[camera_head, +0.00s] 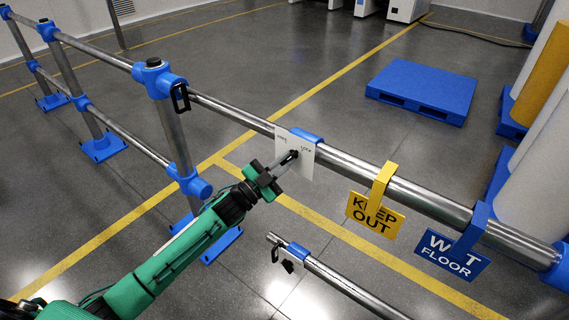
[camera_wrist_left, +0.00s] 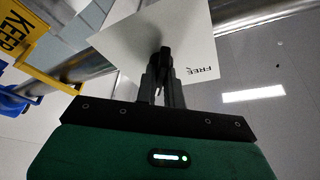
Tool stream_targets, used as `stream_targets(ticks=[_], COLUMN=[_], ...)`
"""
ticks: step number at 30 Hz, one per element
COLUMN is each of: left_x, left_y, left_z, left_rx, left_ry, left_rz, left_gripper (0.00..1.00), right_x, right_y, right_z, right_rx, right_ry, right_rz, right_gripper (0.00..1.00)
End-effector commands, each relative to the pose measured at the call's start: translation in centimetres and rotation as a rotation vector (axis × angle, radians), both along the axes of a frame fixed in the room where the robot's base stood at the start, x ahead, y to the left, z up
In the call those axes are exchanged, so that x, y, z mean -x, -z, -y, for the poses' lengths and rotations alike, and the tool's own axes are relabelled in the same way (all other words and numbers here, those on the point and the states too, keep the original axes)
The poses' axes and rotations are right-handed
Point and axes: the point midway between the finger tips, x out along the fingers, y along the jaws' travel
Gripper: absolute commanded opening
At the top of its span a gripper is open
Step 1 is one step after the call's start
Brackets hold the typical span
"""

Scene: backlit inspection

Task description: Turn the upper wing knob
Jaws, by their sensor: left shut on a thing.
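The upper wing knob (camera_wrist_left: 165,54) is small and black, on a white plate (camera_head: 307,167) hung from the upper steel rail by a blue clamp (camera_head: 306,136). The plate carries small print, and the word FREE reads upside down in the left wrist view. My left gripper (camera_head: 288,160) is at the front of the plate, its fingers shut on the knob and hiding much of it. My right gripper is out of view.
A yellow KEEP OUT sign (camera_head: 375,214) and a blue floor sign (camera_head: 452,256) hang on the upper rail to the right. A black hook (camera_head: 180,98) hangs near the blue post joint at left. A blue pallet (camera_head: 422,88) lies on open floor behind the rail.

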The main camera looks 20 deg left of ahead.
Motion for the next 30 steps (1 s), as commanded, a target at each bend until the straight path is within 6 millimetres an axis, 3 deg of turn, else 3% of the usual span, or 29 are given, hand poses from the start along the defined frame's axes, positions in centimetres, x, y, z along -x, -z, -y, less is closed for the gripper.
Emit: stream_targets(ticks=[10, 27, 28, 30], left_x=[-0.03, -0.02, -0.02, -0.02], left_y=[-0.05, -0.04, -0.04, -0.04], left_z=[-0.08, -0.05, -0.05, -0.05], left_rx=[-0.141, -0.168, -0.168, -0.168], left_ry=[-0.001, -0.001, -0.001, -0.001], left_rz=[0.051, 0.060, 0.060, 0.060], left_gripper=[0.00, 0.00, 0.14, 0.28], right_x=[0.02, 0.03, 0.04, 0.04], right_y=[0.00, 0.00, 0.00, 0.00], right_z=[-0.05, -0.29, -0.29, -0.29], right_rx=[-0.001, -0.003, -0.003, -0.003], right_ry=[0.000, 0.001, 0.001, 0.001], right_rz=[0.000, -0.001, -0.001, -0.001], right_gripper=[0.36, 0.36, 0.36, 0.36])
